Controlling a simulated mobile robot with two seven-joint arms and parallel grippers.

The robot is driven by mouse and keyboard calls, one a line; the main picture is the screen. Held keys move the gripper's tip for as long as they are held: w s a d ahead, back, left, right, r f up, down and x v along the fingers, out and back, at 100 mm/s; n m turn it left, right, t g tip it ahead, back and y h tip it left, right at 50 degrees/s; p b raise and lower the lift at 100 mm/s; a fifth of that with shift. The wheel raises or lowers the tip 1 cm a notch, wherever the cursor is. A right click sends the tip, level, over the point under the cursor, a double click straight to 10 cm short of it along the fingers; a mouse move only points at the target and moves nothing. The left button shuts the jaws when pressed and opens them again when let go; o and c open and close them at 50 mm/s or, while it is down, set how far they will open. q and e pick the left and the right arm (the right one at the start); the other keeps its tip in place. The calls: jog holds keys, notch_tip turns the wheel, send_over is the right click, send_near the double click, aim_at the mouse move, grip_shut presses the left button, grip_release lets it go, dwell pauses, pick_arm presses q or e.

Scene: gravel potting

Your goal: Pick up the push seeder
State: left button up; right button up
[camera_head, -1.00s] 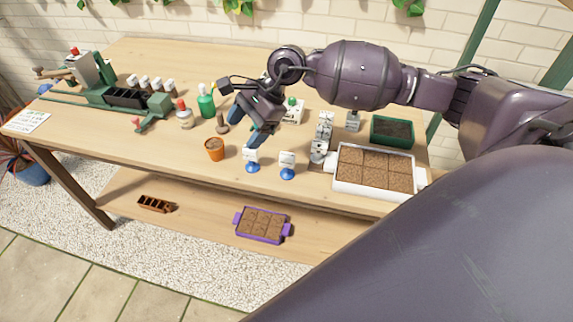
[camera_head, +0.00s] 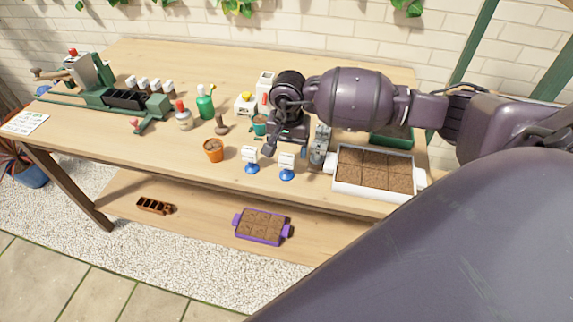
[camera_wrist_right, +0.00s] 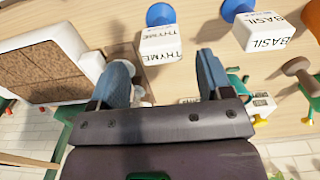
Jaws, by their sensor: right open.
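My right gripper (camera_head: 287,150) is low over the table, behind the two small white signs. In the right wrist view its two blue fingers (camera_wrist_right: 160,68) are spread apart with nothing clearly held between them. I cannot tell for certain which thing is the push seeder. A slim grey-white upright thing (camera_head: 319,146) stands just right of the gripper, and a pale thing shows partly behind one finger in the wrist view. My left gripper is not in view.
The signs read THYME (camera_wrist_right: 160,44) and BASIL (camera_wrist_right: 262,32). A white tray of soil (camera_head: 335,183) is at the right. A terracotta pot (camera_head: 213,151), a green bottle (camera_head: 205,103) and a wooden-handled tool (camera_head: 221,126) stand left. The table's front left is clear.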

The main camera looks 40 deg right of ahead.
aim_at(287, 156)
jog(key=shift+s+a+f, duration=0.1)
jog(key=shift+a+f, duration=0.1)
jog(key=shift+f, duration=1.15)
jog(key=shift+a+f, duration=0.15)
jog(key=shift+f, duration=1.15)
jog(key=c, duration=1)
jog(key=shift+r, duration=0.15)
jog(key=shift+r+p, duration=0.35)
jog(key=shift+r, duration=9.55)
